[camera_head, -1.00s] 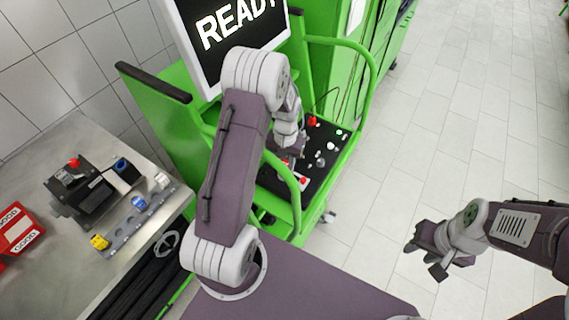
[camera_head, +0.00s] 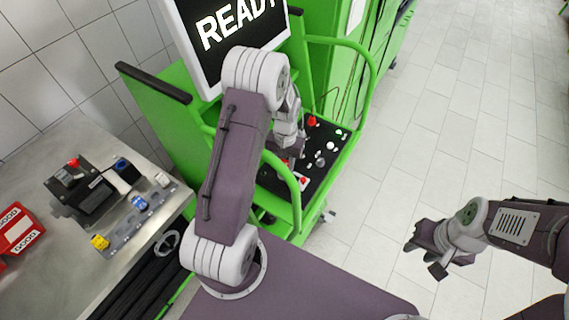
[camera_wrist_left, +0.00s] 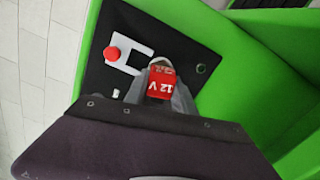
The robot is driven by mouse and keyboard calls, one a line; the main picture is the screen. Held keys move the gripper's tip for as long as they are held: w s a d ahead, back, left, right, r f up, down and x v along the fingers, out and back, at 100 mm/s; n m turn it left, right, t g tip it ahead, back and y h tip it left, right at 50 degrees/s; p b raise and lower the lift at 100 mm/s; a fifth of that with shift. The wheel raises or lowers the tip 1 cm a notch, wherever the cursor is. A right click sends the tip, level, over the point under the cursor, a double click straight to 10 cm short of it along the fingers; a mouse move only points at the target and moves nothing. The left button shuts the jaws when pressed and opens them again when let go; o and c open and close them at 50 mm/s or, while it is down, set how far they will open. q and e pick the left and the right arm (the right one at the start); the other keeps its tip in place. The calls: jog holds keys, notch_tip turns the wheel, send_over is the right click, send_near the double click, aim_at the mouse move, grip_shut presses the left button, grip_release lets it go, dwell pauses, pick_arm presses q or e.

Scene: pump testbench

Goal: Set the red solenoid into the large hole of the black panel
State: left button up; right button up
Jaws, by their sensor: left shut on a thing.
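The red solenoid (camera_wrist_left: 161,84), marked "12 V", is between the fingers of my left gripper (camera_wrist_left: 158,92) in the left wrist view. The gripper is shut on it, over the black panel (camera_wrist_left: 178,42). The panel also shows in the head view (camera_head: 325,176), where my left arm covers part of it and the left gripper is mostly hidden. I cannot make out the large hole, nor whether the solenoid touches the panel. My right gripper (camera_head: 428,259) is open and empty over the floor, right of the bench.
A red button (camera_wrist_left: 111,54) on a white plate (camera_wrist_left: 138,51) sits beside the solenoid. A green ring (camera_wrist_left: 201,68) is on its other side. Green rails (camera_head: 372,70) flank the panel. A metal table (camera_head: 75,140) with parts stands at left.

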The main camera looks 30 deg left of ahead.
pick_arm(q)
jog(key=shift+f+b, duration=0.6)
jog(key=shift+f, duration=0.25)
jog(key=o, duration=1.6)
jog(key=shift+r, duration=0.1)
jog(key=shift+r+p, duration=3.45)
jog(key=shift+r, duration=0.5)
